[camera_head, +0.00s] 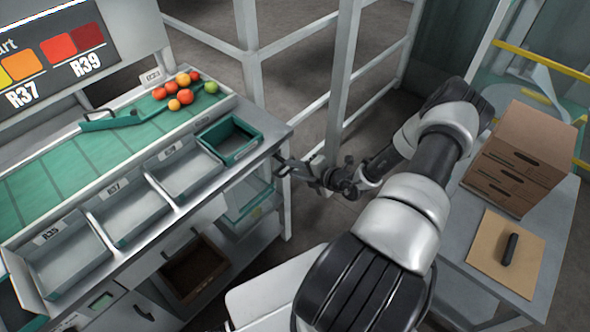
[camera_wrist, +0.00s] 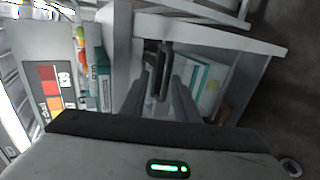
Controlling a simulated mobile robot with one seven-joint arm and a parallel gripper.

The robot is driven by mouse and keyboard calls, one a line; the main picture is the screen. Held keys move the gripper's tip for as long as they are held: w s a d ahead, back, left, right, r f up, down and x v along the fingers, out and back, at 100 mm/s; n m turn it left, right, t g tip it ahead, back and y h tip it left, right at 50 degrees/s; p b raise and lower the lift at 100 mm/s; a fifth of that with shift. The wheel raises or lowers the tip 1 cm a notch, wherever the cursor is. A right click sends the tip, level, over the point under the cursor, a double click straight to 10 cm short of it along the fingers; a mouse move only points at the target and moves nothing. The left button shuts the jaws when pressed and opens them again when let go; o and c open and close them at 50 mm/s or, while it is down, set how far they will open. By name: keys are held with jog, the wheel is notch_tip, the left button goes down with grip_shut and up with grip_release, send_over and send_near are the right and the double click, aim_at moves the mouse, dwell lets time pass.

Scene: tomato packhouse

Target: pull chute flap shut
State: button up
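My gripper (camera_head: 283,160) is at the right end of the grey sorting bench, near its corner. In the wrist view my gripper (camera_wrist: 161,82) has its two fingers apart. A dark upright bar, which looks like a handle (camera_wrist: 161,62), shows between and beyond the fingertips. I cannot tell whether either finger touches it. The handle seems to stand in front of a pale grey panel, perhaps the chute flap; its edges and how far it stands open are not clear. In the head view my gripper hides the handle.
The bench has grey compartments (camera_head: 128,208) and a green-rimmed bin (camera_head: 237,157). Tomatoes (camera_head: 186,97) lie on the green belt (camera_head: 80,160). A white-railed frame (camera_head: 343,80) stands behind my arm. Cardboard boxes (camera_head: 522,150) sit on a right-hand table.

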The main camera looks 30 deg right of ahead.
jog(key=v, duration=1.7)
jog(key=shift+s+b, duration=0.2)
jog(key=shift+b, duration=0.1)
jog(key=shift+r, duration=0.2)
